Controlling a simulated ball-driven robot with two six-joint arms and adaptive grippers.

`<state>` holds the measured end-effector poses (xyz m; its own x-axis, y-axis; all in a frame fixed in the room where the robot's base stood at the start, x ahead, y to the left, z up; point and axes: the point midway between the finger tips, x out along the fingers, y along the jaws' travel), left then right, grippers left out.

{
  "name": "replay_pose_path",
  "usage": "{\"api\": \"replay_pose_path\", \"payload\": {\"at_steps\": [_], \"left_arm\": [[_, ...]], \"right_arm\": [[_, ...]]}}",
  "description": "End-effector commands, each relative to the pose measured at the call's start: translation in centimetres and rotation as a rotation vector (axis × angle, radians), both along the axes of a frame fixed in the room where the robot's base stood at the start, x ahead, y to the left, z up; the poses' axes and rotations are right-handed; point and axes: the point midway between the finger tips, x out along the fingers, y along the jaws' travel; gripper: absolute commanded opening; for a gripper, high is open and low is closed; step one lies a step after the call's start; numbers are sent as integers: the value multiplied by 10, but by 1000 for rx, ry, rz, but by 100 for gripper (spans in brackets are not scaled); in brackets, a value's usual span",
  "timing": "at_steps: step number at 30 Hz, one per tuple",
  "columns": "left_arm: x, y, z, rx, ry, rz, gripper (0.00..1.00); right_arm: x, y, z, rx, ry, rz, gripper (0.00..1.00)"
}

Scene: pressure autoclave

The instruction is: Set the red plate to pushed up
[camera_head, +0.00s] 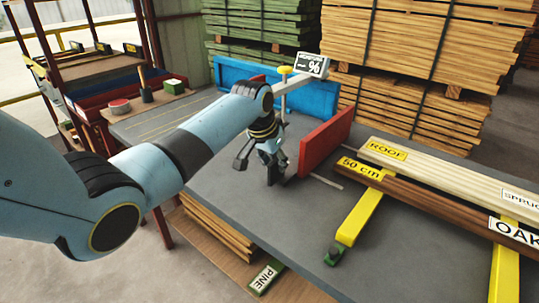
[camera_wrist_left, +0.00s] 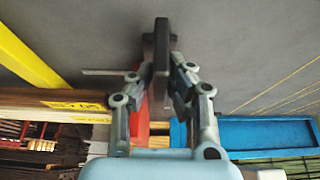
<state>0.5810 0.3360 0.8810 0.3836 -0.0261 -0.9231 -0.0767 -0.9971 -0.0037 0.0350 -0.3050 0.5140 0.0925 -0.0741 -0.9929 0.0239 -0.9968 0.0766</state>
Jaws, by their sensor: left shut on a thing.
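The red plate (camera_head: 325,143) stands upright on its long edge on the grey table, to the right of my left gripper. In the left wrist view the red plate (camera_wrist_left: 140,122) shows only in part, behind the left finger. My left gripper (camera_head: 264,160) is low over the table, pointing down. In the wrist view its fingers (camera_wrist_left: 160,78) are closed on a dark upright bar (camera_wrist_left: 158,45). The dark bar (camera_head: 274,176) also shows under the gripper in the head view. Whether the bar joins the red plate is hidden. My right gripper is not in view.
The grey table (camera_head: 230,210) is bare in front of the gripper. A blue panel (camera_head: 315,95) stands behind.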

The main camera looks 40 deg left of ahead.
Motion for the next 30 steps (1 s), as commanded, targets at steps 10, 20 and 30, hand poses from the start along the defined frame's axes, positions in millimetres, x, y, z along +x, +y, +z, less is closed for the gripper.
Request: {"api": "replay_pose_path", "payload": {"at_steps": [10,20,30], "left_arm": [[-7,-78,3,-9,3,-3,0],[-7,-81,0,-7,1,-2,0],[-7,-80,0,-6,1,-1,37]], "right_arm": [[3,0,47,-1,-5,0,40],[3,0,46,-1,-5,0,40],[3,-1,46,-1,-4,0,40]]}}
